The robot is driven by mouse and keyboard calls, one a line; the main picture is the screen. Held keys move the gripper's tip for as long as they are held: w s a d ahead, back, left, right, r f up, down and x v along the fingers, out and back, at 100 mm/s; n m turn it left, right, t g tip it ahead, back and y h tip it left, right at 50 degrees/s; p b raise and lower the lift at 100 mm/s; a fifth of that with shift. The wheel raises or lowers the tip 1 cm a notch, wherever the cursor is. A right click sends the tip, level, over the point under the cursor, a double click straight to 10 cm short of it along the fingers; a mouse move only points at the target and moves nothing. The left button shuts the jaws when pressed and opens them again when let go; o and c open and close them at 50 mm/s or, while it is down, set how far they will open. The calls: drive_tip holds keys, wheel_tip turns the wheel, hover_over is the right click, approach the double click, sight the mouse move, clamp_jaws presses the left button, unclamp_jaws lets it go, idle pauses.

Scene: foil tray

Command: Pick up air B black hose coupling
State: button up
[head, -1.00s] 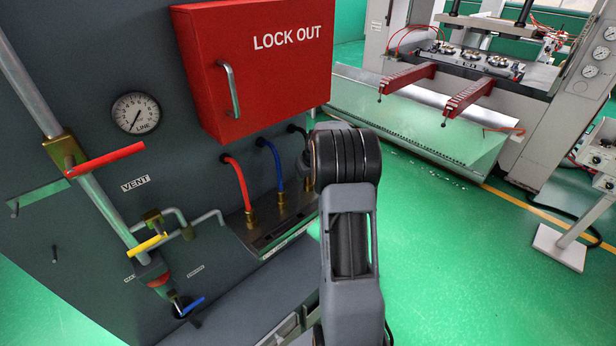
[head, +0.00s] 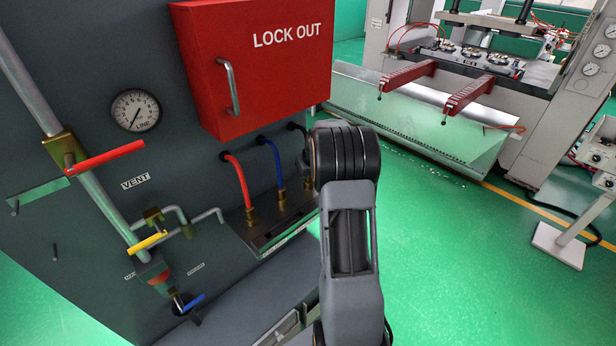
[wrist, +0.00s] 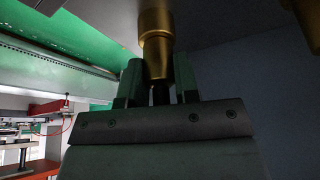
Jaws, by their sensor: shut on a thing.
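In the head view, a short stretch of black hose (head: 293,126) comes out of the panel to the right of the blue hose and goes behind my arm.
The red hose (head: 240,180) and blue hose (head: 274,163) run down to brass couplings in a metal shelf (head: 262,240), left of my arm. The red lock out box (head: 270,90) juts out above. Green floor (head: 450,270) is open to the right.

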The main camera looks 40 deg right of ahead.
drive_tip(key=shift+w+r, duration=0.1)
drive_tip(key=shift+r, duration=0.4)
wheel_tip(320, 180, up, 2)
drive_tip(key=shift+r+b, duration=0.2)
drive_tip(key=shift+b, duration=0.15)
drive_tip(key=s+a+r+b, duration=0.4)
drive_tip(key=s+a+r, duration=0.5)
drive_tip(key=s, duration=0.2)
drive_tip(key=shift+r, duration=0.3)
